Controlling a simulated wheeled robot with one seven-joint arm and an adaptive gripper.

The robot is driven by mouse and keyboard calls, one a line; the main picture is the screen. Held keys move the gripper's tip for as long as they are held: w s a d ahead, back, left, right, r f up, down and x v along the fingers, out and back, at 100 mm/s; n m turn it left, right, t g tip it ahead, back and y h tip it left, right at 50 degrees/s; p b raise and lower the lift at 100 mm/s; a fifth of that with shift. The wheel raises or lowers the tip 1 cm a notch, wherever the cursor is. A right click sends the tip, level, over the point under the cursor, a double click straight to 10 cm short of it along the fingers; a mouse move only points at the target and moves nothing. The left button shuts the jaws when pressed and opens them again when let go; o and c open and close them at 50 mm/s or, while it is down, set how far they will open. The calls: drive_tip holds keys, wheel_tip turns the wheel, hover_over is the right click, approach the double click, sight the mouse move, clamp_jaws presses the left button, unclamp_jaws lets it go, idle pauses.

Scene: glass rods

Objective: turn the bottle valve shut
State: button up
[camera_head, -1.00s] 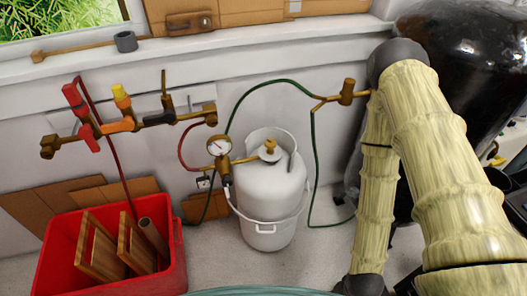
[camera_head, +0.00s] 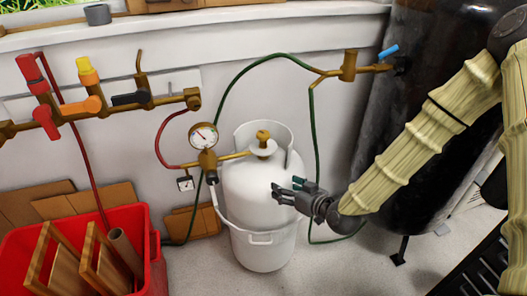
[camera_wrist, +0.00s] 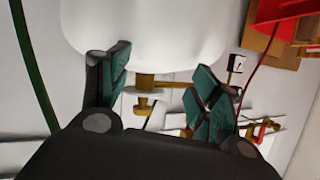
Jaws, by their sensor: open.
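The white gas bottle (camera_head: 262,228) stands upright on the floor against the wall. Its brass valve (camera_head: 263,138) is on top, with a brass pipe running left to a round gauge (camera_head: 203,137). My gripper (camera_head: 284,192) is in front of the bottle's right side, below the valve, with its fingers pointing left. In the wrist view my gripper (camera_wrist: 165,95) is open and empty. The white bottle (camera_wrist: 145,30) and the brass valve (camera_wrist: 143,102) show between and beyond the fingers there. I see no contact with the valve.
A red bin (camera_head: 155,255) with wooden pieces stands at the lower left. A manifold with coloured handles (camera_head: 95,104) is on the wall. A green hose (camera_head: 315,140) loops behind the bottle. A big black tank (camera_head: 420,110) stands at the right.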

sight(268, 139)
drive_tip(key=w+a+r+n+t+y+b, duration=0.1)
drive_tip(key=w+r+n+t+y+b, duration=0.15)
drive_tip(key=w+r+b, duration=0.5)
drive_tip(key=shift+t, duration=0.35)
drive_tip(key=x, duration=0.3)
drive_tip(key=r+p+x, duration=0.1)
drive_tip(key=x, duration=0.5)
drive_tip(key=shift+w+a+r, duration=0.1)
drive_tip(key=shift+a+r, duration=0.2)
drive_tip(key=shift+a, duration=0.25)
drive_tip(key=shift+m, duration=0.25)
drive_tip(key=c, duration=1)
